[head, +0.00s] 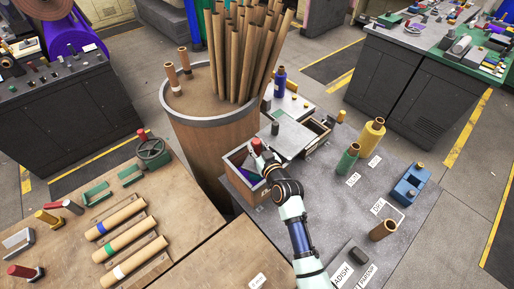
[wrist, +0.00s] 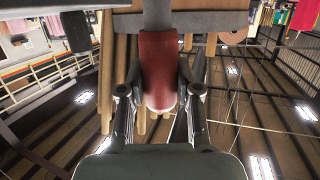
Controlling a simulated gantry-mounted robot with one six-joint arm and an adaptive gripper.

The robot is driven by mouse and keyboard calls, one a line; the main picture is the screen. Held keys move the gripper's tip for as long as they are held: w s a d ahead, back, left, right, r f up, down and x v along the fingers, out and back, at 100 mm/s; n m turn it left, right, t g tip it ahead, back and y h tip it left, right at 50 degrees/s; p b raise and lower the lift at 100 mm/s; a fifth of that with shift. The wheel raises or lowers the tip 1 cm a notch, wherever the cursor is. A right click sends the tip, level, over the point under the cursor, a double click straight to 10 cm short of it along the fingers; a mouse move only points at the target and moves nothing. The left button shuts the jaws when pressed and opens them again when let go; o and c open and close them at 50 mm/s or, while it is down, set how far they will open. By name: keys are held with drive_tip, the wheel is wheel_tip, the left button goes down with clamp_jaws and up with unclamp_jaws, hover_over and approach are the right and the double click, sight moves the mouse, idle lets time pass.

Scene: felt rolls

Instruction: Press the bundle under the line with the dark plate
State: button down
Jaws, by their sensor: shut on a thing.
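My gripper (head: 257,152) is over an open wooden box (head: 235,179) on the grey bench. It is shut on a red handle (head: 257,145). In the wrist view the red handle (wrist: 160,70) sits between both fingers, with a grey stem (wrist: 157,15) running from it. A dark flat part (wrist: 120,22) shows beyond the handle; I cannot tell if it is the dark plate. Purple-blue and red material (head: 250,177) shows inside the box, partly hidden by my arm. The line and how the bundle lies against it cannot be made out.
A large drum (head: 210,130) with tall cardboard tubes stands behind left.

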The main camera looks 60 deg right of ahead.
drive_tip(key=shift+r+p, duration=4.75)
drive_tip(key=shift+r, duration=1.5)
